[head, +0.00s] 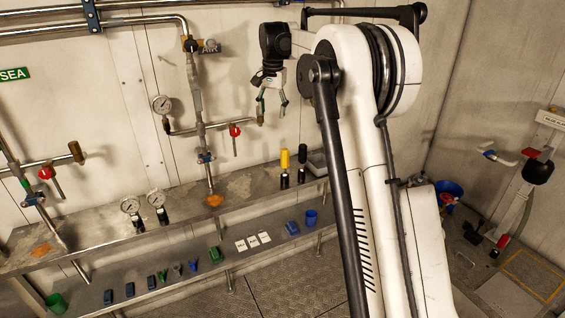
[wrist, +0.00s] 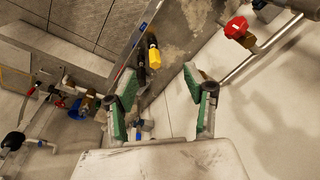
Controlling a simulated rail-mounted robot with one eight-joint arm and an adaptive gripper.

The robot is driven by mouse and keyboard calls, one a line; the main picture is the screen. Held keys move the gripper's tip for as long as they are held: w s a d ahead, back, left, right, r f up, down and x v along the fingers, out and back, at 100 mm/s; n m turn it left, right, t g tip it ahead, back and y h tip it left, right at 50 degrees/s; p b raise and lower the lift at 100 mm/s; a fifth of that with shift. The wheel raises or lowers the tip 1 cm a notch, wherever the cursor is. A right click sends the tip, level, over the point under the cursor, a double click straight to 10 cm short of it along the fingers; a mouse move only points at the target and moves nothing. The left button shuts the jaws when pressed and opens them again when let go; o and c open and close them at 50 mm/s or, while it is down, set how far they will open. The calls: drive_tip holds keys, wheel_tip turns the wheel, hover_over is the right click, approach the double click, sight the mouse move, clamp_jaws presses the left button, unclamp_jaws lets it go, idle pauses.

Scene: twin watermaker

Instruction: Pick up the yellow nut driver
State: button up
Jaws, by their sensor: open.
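The yellow nut driver (head: 284,160) stands upright at the right part of the upper metal shelf, its yellow part on top and a dark part below. It also shows in the wrist view (wrist: 154,56), beyond my fingers and slightly left of the middle between them. A similar black driver (head: 301,160) stands just to its right; in the wrist view a dark shape (wrist: 141,72) lies beside the yellow one. My gripper (head: 271,105) is open and empty, above and left of the nut driver, well apart from it. Its green-padded fingers show in the wrist view (wrist: 160,88).
A pipe with a red-handled valve (head: 235,131) and a gauge (head: 162,104) is on the wall near my gripper.

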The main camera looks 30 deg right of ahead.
drive_tip(key=w+d+f+m+g, duration=0.1)
drive_tip(key=w+d+f, duration=0.3)
drive_tip(key=w+f, duration=0.15)
drive_tip(key=m, duration=0.2)
hover_over(285, 160)
drive_tip(key=w, duration=0.1)
drive_tip(key=shift+g, duration=0.4)
wheel_tip(285, 160, down, 7)
drive_tip(key=shift+w+d+r, duration=0.1)
drive_tip(key=shift+w+d, duration=0.05)
wheel_tip(285, 160, down, 14)
drive_tip(key=shift+w+d+f+p, duration=0.1)
drive_tip(key=shift+d+f+p, duration=0.1)
drive_tip(key=shift+p, duration=0.25)
drive_tip(key=shift+c, duration=0.5)
drive_tip(key=c, duration=1)
wheel_tip(285, 160, up, 10)
drive_tip(key=shift+r+b, duration=0.1)
drive_tip(key=shift+b, duration=0.2)
drive_tip(key=shift+c, duration=0.2)
drive_tip(key=o, duration=0.5)
clamp_jaws()
